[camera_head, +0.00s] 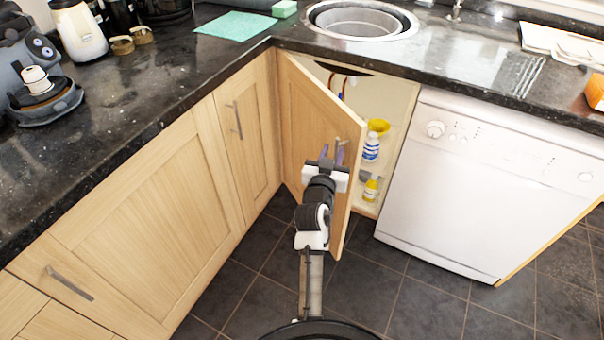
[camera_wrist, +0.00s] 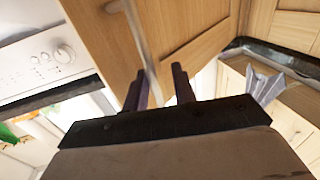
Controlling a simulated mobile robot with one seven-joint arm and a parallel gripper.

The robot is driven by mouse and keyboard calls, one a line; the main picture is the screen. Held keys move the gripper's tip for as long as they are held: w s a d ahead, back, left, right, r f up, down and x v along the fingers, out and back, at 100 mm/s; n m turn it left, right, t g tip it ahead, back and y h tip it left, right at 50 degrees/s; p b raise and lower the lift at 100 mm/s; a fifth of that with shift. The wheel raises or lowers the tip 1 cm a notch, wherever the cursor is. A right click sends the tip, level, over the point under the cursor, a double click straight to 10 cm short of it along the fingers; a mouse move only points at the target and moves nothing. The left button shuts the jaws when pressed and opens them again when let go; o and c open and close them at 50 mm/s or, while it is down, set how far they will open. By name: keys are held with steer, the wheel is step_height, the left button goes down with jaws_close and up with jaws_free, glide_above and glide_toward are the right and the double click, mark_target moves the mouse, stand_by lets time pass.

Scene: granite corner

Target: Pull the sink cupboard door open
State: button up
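The sink cupboard door (camera_head: 310,127) stands partly open in the head view, swung out from its left side, with the cupboard's inside showing at its right. Its bar handle (camera_wrist: 140,45) crosses the wrist view from the top and runs down between my two dark fingers. My gripper (camera_head: 332,154) is at this handle, in front of the door near its free edge. In the wrist view my gripper's fingers (camera_wrist: 158,90) stand apart, with a gap beside the bar, which lies nearer the left finger. The fingers hide part of the handle in the head view.
Inside the cupboard are a blue-and-white bottle (camera_head: 371,147), a yellow bottle (camera_head: 371,188) and a yellow item (camera_head: 379,126). A white dishwasher (camera_head: 470,190) stands to the right, closed cupboards (camera_head: 150,220) to the left. Dark tiled floor (camera_head: 400,300) is clear in front.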

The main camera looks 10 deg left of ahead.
steer(key=s+a+b, duration=0.6)
steer(key=s+a, duration=0.3)
steer(key=s, duration=0.2)
stand_by(1.1)
stand_by(0.4)
